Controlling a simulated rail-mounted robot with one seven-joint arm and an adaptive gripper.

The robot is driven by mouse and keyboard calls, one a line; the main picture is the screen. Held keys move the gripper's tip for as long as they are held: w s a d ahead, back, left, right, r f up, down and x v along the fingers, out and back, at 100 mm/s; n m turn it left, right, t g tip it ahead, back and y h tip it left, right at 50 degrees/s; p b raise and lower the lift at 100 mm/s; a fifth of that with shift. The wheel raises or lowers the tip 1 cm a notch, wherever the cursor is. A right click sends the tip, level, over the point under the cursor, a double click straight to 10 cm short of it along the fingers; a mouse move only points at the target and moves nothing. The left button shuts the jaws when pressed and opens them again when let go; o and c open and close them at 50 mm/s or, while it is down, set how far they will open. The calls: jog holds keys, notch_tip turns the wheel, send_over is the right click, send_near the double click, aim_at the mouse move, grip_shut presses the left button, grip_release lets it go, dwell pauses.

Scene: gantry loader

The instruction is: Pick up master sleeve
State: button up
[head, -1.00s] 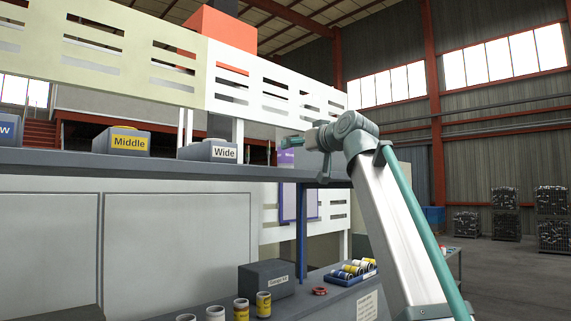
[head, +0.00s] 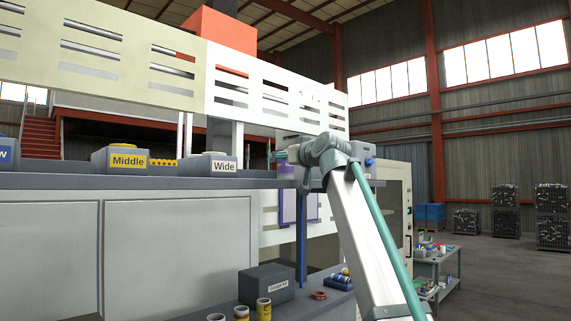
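No item in view is labelled as the master sleeve, and I cannot tell which one it is. A small red ring (head: 319,295) lies on the lower bench, right of a grey lettered box (head: 265,286). Several small cylinders, such as a yellow-and-white one (head: 264,308), stand in front of that box. My gripper (head: 279,157) is small in the head view, at the end of my arm near the right end of the upper shelf, well above the lower bench. Whether its fingers are open or shut is too small to tell.
Grey boxes labelled Middle (head: 127,161) and Wide (head: 210,165) sit on the upper shelf (head: 130,181). A blue tray (head: 338,284) with small cylinders is partly hidden by my arm. A loaded cart (head: 436,270) stands on the right; open floor lies beyond it.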

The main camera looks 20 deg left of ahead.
grip_shut()
dwell(0.3)
jog(key=shift+r, duration=0.1)
